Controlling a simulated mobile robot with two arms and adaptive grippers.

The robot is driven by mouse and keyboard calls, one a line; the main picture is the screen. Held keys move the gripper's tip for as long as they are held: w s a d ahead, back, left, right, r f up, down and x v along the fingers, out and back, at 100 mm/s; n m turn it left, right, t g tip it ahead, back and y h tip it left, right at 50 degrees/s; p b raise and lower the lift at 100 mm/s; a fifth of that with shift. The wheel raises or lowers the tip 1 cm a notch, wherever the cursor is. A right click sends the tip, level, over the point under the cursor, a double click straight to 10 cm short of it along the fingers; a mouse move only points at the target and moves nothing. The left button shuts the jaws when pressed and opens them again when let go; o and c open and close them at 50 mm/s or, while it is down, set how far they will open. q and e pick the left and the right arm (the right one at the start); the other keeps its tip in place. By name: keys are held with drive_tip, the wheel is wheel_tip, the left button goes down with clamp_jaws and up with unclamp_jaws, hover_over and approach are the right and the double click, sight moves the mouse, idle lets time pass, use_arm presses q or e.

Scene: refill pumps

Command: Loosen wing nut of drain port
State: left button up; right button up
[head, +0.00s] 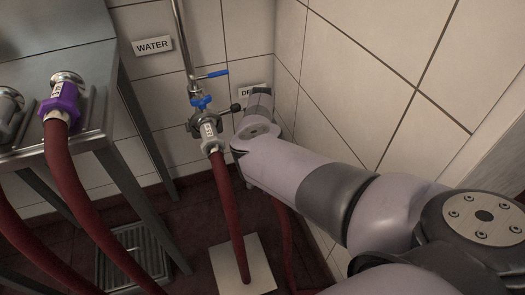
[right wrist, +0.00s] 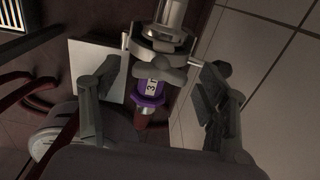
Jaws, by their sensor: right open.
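In the right wrist view, the drain port ends in a metal pipe (right wrist: 174,14) with a round clamp (right wrist: 160,47). A grey wing nut (right wrist: 150,75) crosses the clamp, just above a purple hose fitting (right wrist: 151,88) with a white label. My right gripper (right wrist: 158,84) is open, one finger on each side of the wing nut with visible gaps. In the head view, my right arm hides the drain port and gripper. A partly covered sign (head: 250,92) starting "D" shows behind it. My left gripper is out of view.
A WATER sign (head: 152,46) hangs beside a pipe with a blue-handled valve (head: 202,101) and red hose (head: 231,210). A metal table (head: 60,60) holds a purple coupling (head: 62,101). A floor grate (head: 130,255) lies below. The tiled wall is close on the right.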

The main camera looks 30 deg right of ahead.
wheel_tip(320, 180, up, 12)
idle(0.5)
idle(0.4)
